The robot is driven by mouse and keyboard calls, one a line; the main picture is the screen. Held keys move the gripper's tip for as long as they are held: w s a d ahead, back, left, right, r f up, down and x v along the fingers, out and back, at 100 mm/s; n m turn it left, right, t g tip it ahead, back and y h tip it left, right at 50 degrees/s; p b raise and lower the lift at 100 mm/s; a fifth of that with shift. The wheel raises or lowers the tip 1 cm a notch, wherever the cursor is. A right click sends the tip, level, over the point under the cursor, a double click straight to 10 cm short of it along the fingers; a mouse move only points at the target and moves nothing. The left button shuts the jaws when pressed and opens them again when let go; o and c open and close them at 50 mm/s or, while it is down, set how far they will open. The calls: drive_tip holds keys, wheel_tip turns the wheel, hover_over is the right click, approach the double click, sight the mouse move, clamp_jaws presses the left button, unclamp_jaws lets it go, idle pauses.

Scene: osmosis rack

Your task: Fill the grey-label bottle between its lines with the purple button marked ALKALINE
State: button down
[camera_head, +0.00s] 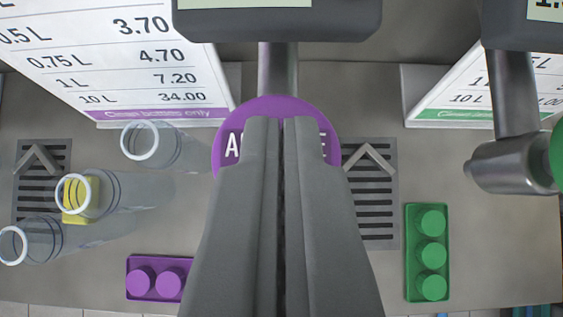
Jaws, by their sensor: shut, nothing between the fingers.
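The round purple button (230,135) is in the upper middle, under a metal pipe. Only an A and an E of its white lettering show; my gripper hides the rest. My gripper (283,122) is shut and empty, its fingertips over the button's middle. I cannot tell whether they touch it. Several clear open bottles stand at the left: one at the back (170,147), one with a yellow label (112,190), and one at the front (38,240). No grey label can be made out. My fingers hide the counter below the button.
A green button (558,155) sits on a metal tap (510,165) at the right. Slotted drain grates lie at left (42,150) and right of centre (372,215). Purple (150,260) and green (409,250) cap trays lie near the front. A price sign (110,50) stands behind.

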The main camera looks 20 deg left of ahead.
drive_tip(key=shift+f, duration=0.2)
drive_tip(key=shift+f, duration=1.05)
wheel_tip(320, 180, up, 5)
drive_tip(key=shift+s, duration=0.1)
drive_tip(key=v, duration=0.9)
drive_tip(key=shift+s, duration=0.3)
drive_tip(key=shift+d, duration=0.2)
idle(0.3)
